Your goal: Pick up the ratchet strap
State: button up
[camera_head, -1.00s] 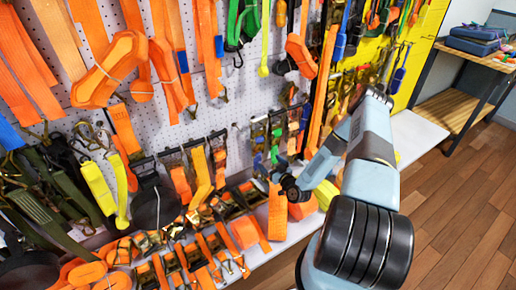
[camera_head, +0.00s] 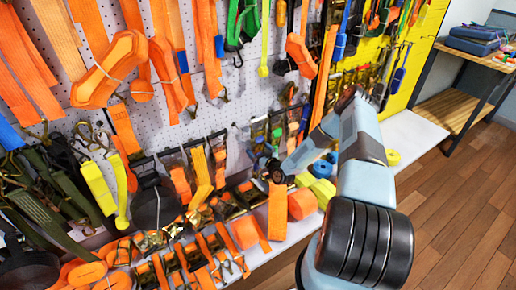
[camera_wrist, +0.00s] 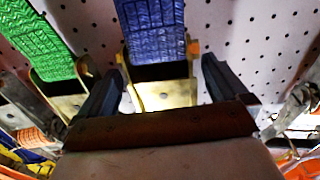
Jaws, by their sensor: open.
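Several ratchet straps hang on the wall, and I cannot tell which one the task means. In the wrist view a blue strap (camera_wrist: 151,28) with a gold metal buckle (camera_wrist: 165,94) hangs straight ahead. My gripper (camera_wrist: 160,68) is open, with one dark finger on each side of the buckle, and I see no clear contact. The lower buckle is hidden behind my gripper's body. A green strap (camera_wrist: 39,42) with a similar buckle hangs just left of the left finger. In the head view my gripper (camera_head: 264,167) is small and partly lost among the straps at the wall.
A white pegboard (camera_head: 200,128) carries many orange straps. A shelf below holds orange rolls (camera_head: 301,204), a blue roll (camera_head: 320,169) and a yellow-green one (camera_head: 323,192). A wooden bench (camera_head: 455,108) stands at the right. The wooden floor there is clear.

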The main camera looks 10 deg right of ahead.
jog(key=shift+w, duration=0.1)
jog(key=c, duration=1.8)
